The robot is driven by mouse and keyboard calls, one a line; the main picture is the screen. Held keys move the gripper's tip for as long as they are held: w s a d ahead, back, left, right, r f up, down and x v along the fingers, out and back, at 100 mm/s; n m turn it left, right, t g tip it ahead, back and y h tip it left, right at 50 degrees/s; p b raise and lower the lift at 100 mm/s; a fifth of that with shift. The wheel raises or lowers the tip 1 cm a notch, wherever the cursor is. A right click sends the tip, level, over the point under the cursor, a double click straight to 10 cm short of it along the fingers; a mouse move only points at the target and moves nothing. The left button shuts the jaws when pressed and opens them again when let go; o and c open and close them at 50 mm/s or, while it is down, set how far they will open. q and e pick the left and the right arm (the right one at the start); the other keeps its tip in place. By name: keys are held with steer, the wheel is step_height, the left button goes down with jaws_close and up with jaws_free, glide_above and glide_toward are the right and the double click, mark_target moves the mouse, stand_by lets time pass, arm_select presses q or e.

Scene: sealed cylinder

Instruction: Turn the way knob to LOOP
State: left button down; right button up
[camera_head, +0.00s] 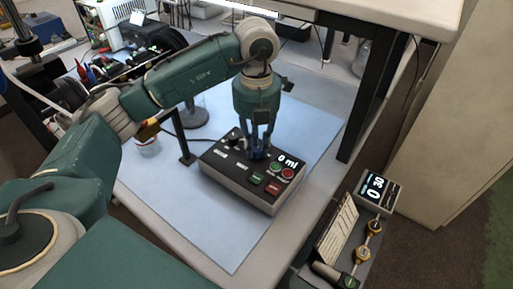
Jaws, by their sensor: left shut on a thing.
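The control box (212,171) is a dark-topped, pale-sided box on the blue mat. Its panel has a display reading 0 ml, green and red buttons, and small white labels too small to read surely. My left gripper (258,152) comes down from above onto the panel, left of the display. Its blue fingers are shut on what appears to be the way knob, which they hide. Its pointer and setting cannot be seen. Another dark knob (234,143) shows to the left of the fingers. My right gripper is not in view.
The blue mat (215,233) is clear in front of the box. A thin black stand (186,150) and a small jar (147,147) are at its left. A second unit reading 0 30 (378,188) stands to the right. A dark table leg (362,105) rises behind.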

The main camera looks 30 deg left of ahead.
mark_target(257, 149)
arm_select(q)
steer(key=shift+w+r+m, duration=0.1)
steer(key=shift+r+m, duration=0.05)
steer(key=shift+m, duration=0.25)
steer(key=c, duration=1.5)
jaws_free()
steer(key=shift+c, duration=0.2)
step_height(257, 149, up, 12)
